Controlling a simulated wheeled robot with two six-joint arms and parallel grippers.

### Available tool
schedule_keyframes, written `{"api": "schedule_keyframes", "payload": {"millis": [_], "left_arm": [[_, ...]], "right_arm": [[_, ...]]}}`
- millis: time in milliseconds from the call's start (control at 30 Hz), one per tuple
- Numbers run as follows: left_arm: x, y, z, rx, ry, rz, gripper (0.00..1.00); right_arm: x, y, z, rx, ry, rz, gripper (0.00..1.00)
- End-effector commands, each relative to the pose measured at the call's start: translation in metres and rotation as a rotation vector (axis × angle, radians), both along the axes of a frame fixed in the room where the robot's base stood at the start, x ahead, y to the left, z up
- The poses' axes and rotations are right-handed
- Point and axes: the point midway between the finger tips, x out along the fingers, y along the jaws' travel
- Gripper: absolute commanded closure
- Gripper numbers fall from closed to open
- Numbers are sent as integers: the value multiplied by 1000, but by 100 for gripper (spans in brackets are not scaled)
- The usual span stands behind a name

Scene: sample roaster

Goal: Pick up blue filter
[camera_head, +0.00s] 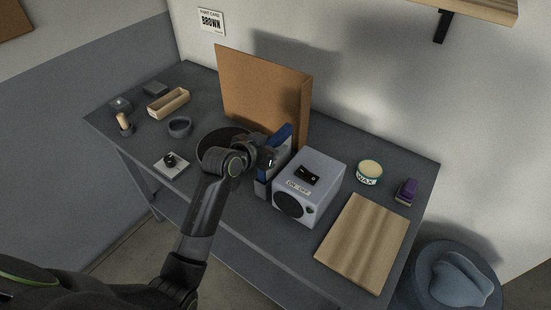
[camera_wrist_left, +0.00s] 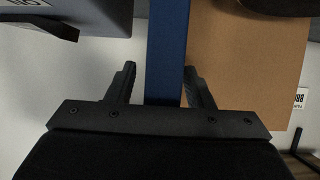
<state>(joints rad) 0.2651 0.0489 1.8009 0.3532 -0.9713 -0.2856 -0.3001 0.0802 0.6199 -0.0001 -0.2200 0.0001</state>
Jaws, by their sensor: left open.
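The blue filter (camera_head: 285,137) stands upright, a thin blue panel between the brown board and the grey box-shaped machine. My left gripper (camera_head: 268,157) is at its near side and covers part of it. In the left wrist view, the filter (camera_wrist_left: 168,50) shows as a blue strip running between the two spread fingers of the left gripper (camera_wrist_left: 160,78). The fingers are open, with a gap at the left finger; contact at the right finger cannot be told. My right gripper is not in view.
The grey machine (camera_head: 310,186) stands close on the right and the brown board (camera_head: 262,92) behind. A dark round pan (camera_head: 208,143) is partly hidden by my arm. A wooden board (camera_head: 364,240), wax tin (camera_head: 369,172) and purple item (camera_head: 406,190) lie to the right.

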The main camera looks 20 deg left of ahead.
Motion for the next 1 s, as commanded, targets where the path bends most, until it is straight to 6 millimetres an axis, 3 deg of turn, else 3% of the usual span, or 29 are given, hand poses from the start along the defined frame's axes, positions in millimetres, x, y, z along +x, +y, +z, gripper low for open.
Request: {"api": "schedule_keyframes", "payload": {"millis": [167, 500, 867, 1000], "left_arm": [[0, 0, 0, 0, -1, 0, 55], [0, 0, 0, 0, 0, 0, 100], [0, 0, 2, -1, -2, 0, 100], [1, 0, 15, 0, -7, -1, 100]], "right_arm": [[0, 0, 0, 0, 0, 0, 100], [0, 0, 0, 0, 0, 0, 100], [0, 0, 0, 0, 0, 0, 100], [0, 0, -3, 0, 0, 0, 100]]}}
